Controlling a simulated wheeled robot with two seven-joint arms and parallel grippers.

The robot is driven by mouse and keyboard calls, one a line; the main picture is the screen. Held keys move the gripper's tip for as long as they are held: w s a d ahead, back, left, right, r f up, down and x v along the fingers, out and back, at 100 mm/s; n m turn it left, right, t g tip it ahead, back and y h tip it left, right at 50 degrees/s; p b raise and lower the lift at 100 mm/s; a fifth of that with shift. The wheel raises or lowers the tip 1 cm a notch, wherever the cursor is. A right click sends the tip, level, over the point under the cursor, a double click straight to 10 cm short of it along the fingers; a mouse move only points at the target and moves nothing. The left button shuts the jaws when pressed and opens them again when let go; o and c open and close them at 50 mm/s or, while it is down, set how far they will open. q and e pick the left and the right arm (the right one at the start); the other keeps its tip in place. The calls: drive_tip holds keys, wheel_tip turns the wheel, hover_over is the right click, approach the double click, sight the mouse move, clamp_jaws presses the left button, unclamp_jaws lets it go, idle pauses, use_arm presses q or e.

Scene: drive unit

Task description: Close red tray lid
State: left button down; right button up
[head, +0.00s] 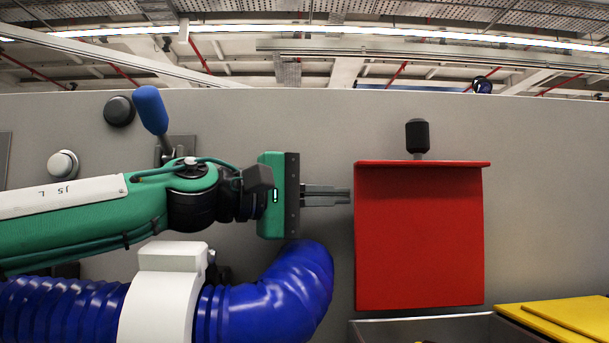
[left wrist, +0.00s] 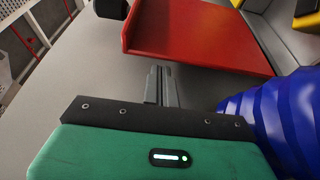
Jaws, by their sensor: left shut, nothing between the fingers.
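The red tray lid (head: 419,240) stands upright against the grey wall panel in the head view, with a lip along its top edge. It also shows in the left wrist view (left wrist: 205,38). A metal tray (head: 450,330) lies below it, mostly cut off by the picture's bottom edge. My left gripper (head: 349,196) is shut and empty, its fingertips pointing right at the lid's left edge. In the left wrist view its fingers (left wrist: 160,72) end close to the lid; I cannot tell whether they touch it. My right gripper is not in view.
A black knob (head: 417,136) is on the wall above the lid. A blue ribbed hose (head: 270,290) with a white clamp (head: 160,290) runs below my left arm. A blue-handled lever (head: 150,110) and round knobs are at left. Yellow panels (head: 570,317) lie at lower right.

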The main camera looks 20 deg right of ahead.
use_arm(q)
drive_tip(key=shift+d+r+p, duration=0.1)
drive_tip(key=shift+d+p, duration=0.3)
drive_tip(key=shift+d, duration=0.55)
